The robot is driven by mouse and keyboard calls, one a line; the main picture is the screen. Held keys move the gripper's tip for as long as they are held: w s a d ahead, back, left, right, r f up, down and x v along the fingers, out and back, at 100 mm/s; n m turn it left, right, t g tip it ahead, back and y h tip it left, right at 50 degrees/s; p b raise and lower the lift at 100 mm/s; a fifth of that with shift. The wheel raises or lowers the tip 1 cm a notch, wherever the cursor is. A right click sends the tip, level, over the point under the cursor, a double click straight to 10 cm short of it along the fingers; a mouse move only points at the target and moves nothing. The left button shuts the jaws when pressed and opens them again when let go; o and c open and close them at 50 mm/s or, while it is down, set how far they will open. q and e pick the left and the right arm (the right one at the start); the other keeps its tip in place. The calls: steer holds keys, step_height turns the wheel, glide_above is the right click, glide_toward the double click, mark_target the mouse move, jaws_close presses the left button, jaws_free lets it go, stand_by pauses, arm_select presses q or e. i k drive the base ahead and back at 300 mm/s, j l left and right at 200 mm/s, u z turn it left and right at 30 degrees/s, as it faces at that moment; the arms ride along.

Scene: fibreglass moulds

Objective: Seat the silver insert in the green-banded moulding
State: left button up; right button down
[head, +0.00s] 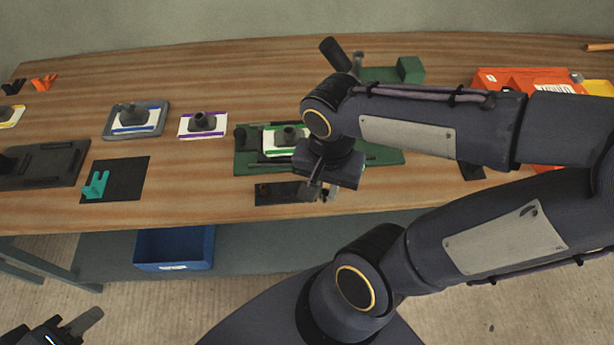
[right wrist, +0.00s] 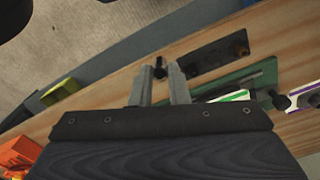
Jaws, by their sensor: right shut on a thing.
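The green-banded moulding (head: 272,151) is a white plate with a green edge and a dark round boss, lying on a green fixture (head: 245,161). It shows partly at the right of the right wrist view (right wrist: 236,96). My right gripper (head: 321,192) is low over the bench's front, right of a black strip (head: 272,195). In the right wrist view its fingers (right wrist: 161,88) are shut on a small dark-looking piece (right wrist: 160,68). I cannot tell whether this is the silver insert; no silver colour shows. My left gripper (head: 68,329) is at the lower left, away from the bench, its jaw opening unclear.
A purple-banded moulding (head: 187,132) and a blue-banded one in a grey tray (head: 157,130) lie left of the fixture. A teal piece (head: 96,186) lies on a black mat (head: 128,181). Orange bins (head: 490,78) stand at right. A blue crate (head: 174,248) is below.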

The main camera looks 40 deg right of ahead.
mark_target(278, 141)
steer(key=k, duration=1)
